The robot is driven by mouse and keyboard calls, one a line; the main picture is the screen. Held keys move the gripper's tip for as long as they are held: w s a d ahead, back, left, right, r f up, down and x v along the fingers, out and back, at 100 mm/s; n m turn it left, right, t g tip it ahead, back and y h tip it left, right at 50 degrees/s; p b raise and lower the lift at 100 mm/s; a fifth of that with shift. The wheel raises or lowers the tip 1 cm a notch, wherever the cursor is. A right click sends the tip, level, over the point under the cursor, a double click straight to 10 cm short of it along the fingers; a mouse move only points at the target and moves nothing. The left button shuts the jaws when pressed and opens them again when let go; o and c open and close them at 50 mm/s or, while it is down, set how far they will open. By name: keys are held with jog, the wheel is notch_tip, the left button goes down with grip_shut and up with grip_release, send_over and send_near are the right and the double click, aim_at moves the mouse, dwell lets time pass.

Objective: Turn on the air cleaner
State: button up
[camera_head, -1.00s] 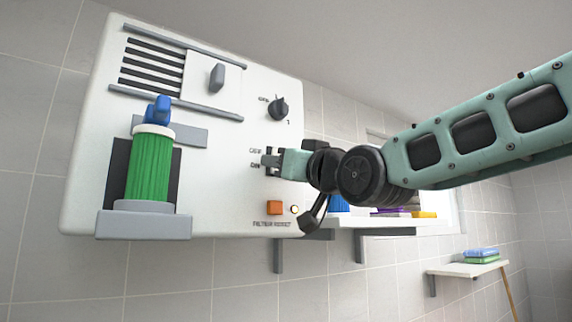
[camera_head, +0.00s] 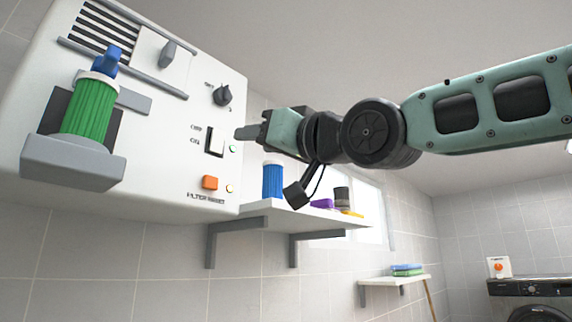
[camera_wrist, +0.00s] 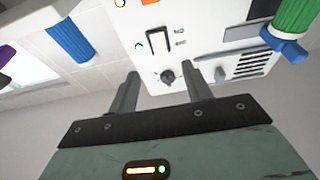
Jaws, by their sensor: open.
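The air cleaner (camera_head: 140,185) is a white wall-mounted box at the left of the head view. Its rocker switch (camera_head: 215,142), marked OFF above ON, shows uncovered; the wrist view shows this switch too (camera_wrist: 158,41). A small green light (camera_head: 233,149) glows beside it. My gripper (camera_head: 246,132) is just right of the switch, off the panel and empty. In the wrist view its two fingers (camera_wrist: 160,72) are spread apart, with the dark knob (camera_wrist: 168,77) appearing between them. I cannot tell exactly how the rocker is tilted.
An orange filter reset button (camera_head: 210,182) with a pale light is below the switch. A green filter (camera_head: 90,108) sits in a grey holder. A shelf (camera_head: 290,215) with a blue cylinder (camera_head: 272,180) is below my gripper.

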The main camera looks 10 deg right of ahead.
jog(key=shift+b+v, duration=2.65)
jog(key=shift+b, duration=2.6)
jog(key=shift+d, duration=0.1)
jog(key=w+a+f+g+h, duration=0.1)
jog(key=w+a+f+g, duration=0.15)
jog(key=f, duration=0.65)
jog(key=w+a+f+g+h, duration=0.15)
jog(key=a+f, duration=0.25)
jog(key=f, duration=0.5)
jog(key=s+f+g+h, duration=0.3)
jog(key=f+g, duration=0.3)
jog(key=f, duration=1.7)
jog(key=s+d+f+g+h, duration=0.4)
jog(key=s+f, duration=0.4)
jog(key=f, duration=0.5)
jog(key=s+d+f+g+h, duration=0.2)
jog(key=s+d+f+g, duration=0.3)
jog(key=s+f, duration=0.6)
notch_tip(320, 180, up, 11)
jog(key=w+d+t+p, duration=0.1)
jog(key=d+p, duration=0.1)
jog(key=p, duration=1.1)
jog(key=shift+n, duration=0.3)
